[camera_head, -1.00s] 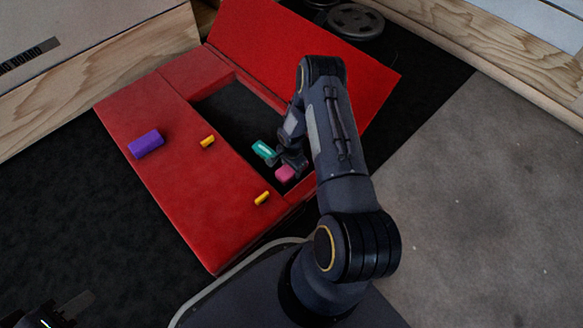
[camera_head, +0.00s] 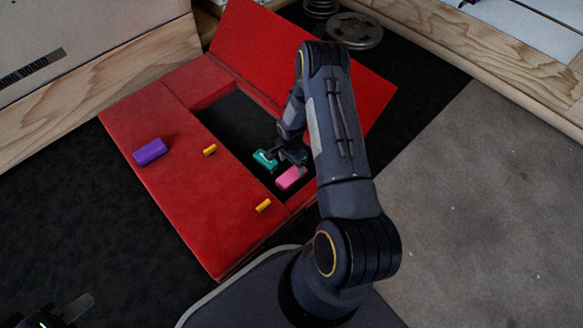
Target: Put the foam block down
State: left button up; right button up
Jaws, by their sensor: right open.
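A pink block (camera_head: 289,178) lies in the near end of the dark recess of the red case, by its right wall. A teal block (camera_head: 265,159) lies just to its left in the same recess. My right gripper (camera_head: 288,156) is open, pointing down just above and between these two blocks; part of the teal block is behind its fingers. A purple block (camera_head: 150,151) rests on the red rim at left. My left gripper (camera_head: 68,310) shows only partly at the bottom left corner, far from the blocks, and its jaws are unclear.
The red case (camera_head: 185,215) has its lid (camera_head: 270,45) raised at the back. Grey weight plates (camera_head: 355,30) sit behind. Dark floor at left and grey floor at right are clear.

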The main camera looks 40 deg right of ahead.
jog(key=s+a+r+n+t+y, duration=0.1)
jog(key=s+a+r+n+t, duration=0.15)
jog(key=r, duration=1.35)
jog(key=s+a+r+n+t, duration=0.1)
jog(key=a+r+n, duration=0.2)
jog(key=r, duration=1.3)
jog(key=s+a+r+n+t+y, duration=0.1)
jog(key=s+a+r+n, duration=0.4)
jog(key=s, duration=0.4)
jog(key=s+a+r+n+t+y, duration=0.1)
jog(key=s+a+r+n, duration=0.4)
jog(key=s, duration=0.4)
jog(key=shift+s+a+r+y+p, duration=0.15)
jog(key=shift+a+r+y+p, duration=0.35)
jog(key=shift+a, duration=0.45)
jog(key=shift+r, duration=0.15)
